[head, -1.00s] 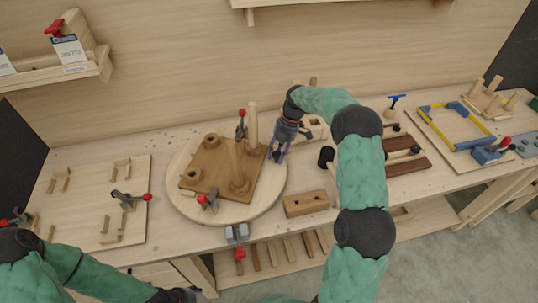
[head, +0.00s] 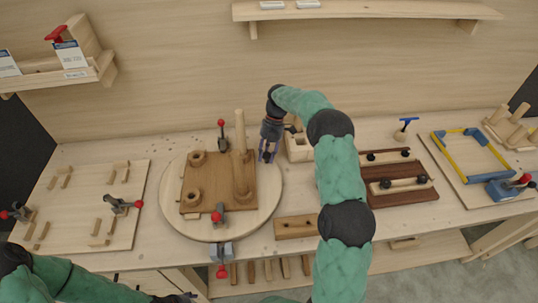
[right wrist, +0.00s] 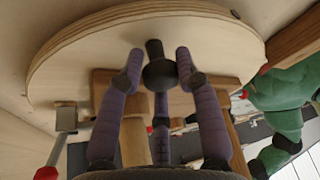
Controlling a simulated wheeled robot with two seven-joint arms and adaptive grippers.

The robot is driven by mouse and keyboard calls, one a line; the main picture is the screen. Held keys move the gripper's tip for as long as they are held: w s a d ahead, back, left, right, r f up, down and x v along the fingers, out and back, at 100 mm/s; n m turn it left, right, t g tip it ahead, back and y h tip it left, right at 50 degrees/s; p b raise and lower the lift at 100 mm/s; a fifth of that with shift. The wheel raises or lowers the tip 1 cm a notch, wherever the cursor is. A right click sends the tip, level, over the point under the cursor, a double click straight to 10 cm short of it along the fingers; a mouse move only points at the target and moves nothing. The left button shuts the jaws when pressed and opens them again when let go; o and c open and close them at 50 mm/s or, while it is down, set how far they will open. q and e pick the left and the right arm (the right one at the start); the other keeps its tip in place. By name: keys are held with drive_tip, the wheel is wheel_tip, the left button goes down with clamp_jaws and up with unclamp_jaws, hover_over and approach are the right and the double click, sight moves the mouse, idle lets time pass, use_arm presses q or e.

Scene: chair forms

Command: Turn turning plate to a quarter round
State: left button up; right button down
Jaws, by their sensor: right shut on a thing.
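The turning plate (head: 268,203) is a round pale wooden disc on the bench. It bears a brown board (head: 210,178) with wooden rings, posts and red-tipped clamps; the board's edges now lie about square to the bench. My right gripper (head: 268,155) is at the plate's far right edge. In the right wrist view, the right gripper (right wrist: 160,75) has its fingers around a black knob (right wrist: 158,68) at the rim of the plate (right wrist: 90,50). The knob is hidden in the head view. My left gripper (head: 180,298) shows only partly at the bottom edge; its fingers are not clear.
A pale board (head: 75,215) with small blocks and clamps lies left of the plate. A drilled wooden block (head: 297,227) lies close to its right. A grey clamp (head: 221,252) with a red tip is at the front edge. Brown boards (head: 405,195) lie further right.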

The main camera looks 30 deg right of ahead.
drive_tip(key=shift+w+r, duration=0.1)
drive_tip(key=shift+w, duration=0.3)
drive_tip(key=shift+n, duration=0.3)
drive_tip(key=c, duration=0.9)
unclamp_jaws()
drive_tip(key=v, duration=1.2)
drive_tip(key=shift+a, duration=0.1)
